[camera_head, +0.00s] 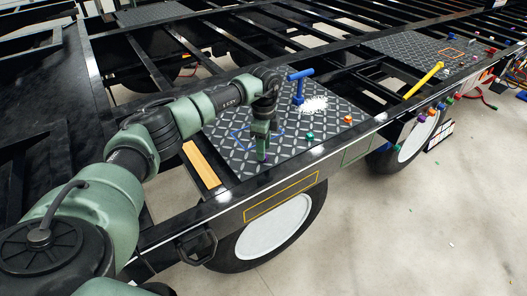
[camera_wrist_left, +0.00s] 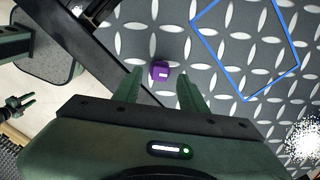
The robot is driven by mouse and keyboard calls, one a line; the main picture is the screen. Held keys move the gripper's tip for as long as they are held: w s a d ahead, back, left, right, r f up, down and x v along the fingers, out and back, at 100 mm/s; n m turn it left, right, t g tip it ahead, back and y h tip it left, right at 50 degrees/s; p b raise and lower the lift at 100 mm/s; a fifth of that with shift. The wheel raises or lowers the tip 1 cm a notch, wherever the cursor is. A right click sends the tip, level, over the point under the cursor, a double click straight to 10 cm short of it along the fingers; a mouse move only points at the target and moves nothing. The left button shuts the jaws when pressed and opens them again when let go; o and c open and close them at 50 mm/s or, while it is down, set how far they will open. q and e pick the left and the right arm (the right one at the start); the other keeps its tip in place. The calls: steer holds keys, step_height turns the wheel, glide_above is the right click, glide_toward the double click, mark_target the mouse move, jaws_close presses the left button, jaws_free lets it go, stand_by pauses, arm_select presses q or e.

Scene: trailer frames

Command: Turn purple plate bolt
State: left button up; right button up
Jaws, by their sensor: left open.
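The purple bolt (camera_wrist_left: 160,72) stands on the dark diamond-patterned plate (camera_wrist_left: 225,75), between and slightly beyond my left gripper's two fingers in the left wrist view. My left gripper (camera_head: 262,154) is open and empty, pointing down over the near left part of the plate (camera_head: 285,155) in the head view. It hides the bolt there. I cannot tell whether the fingers touch the bolt. A small two-pronged green shape (camera_wrist_left: 18,103) at the left edge of the wrist view may be my right gripper; its state is unclear.
A blue T-shaped tool (camera_head: 299,86) stands on the plate near a bright white patch. A green bolt (camera_head: 310,135) and an orange bolt (camera_head: 347,120) sit to the right. A yellow tool (camera_head: 423,80) lies farther right. Black frame beams surround the plate.

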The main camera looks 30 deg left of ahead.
arm_select(q)
step_height(320, 180, down, 2)
steer(key=shift+f, duration=0.4)
arm_select(e)
steer(key=shift+a+r, duration=0.25)
steer(key=shift+a, duration=0.25)
arm_select(q)
jaws_close()
arm_select(e)
steer(key=shift+d, duration=0.1)
arm_select(q)
steer(key=shift+m, duration=0.3)
arm_select(e)
steer(key=shift+d, duration=0.2)
